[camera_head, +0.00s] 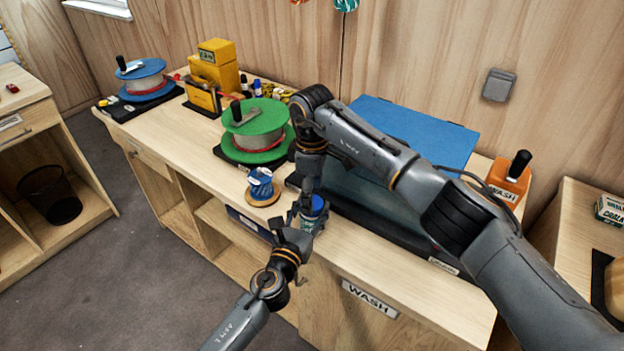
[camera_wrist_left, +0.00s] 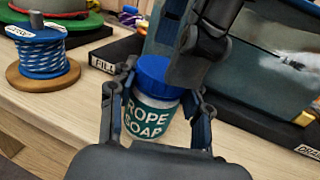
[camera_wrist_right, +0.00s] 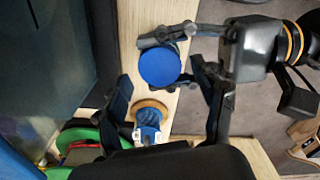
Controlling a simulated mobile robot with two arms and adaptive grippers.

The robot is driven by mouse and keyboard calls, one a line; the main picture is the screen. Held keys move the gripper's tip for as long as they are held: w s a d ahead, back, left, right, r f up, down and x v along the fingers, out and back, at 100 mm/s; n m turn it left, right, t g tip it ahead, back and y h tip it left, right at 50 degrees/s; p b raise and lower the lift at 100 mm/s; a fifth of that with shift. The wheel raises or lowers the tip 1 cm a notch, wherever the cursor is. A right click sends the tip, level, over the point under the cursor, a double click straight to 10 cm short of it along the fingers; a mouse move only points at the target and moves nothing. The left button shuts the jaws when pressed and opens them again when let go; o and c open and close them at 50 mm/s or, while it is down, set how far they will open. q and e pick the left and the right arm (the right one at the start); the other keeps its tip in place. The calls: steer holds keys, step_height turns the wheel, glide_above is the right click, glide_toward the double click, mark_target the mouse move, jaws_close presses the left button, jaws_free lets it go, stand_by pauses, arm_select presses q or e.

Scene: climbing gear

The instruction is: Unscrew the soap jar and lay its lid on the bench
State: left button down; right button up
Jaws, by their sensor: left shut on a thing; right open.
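The soap jar (camera_wrist_left: 148,119) stands upright at the bench's front edge, with a "ROPE SOAP" label on its clear body. Its blue lid (camera_wrist_left: 155,75) sits on top and shows from above in the right wrist view (camera_wrist_right: 159,65). My left gripper (camera_head: 304,222) is shut on the jar's body, one finger on each side. My right gripper (camera_wrist_right: 163,82) is open and points down over the lid, its fingers spread to either side; it appears above the lid, not gripping it. The right arm partly hides the jar in the head view.
A small spool of blue rope (camera_head: 261,186) stands left of the jar. A green reel (camera_head: 258,130) is behind it. A wash tank with a blue cover (camera_head: 420,130) stands behind the jar. An orange block with a black handle (camera_head: 513,178) is at the right end.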

arm_select(q)
steer(key=shift+f, duration=0.15)
arm_select(e)
steer(key=shift+f, duration=1)
steer(key=shift+c, duration=0.2)
steer(key=c, duration=1.2)
steer(key=o, duration=1.3)
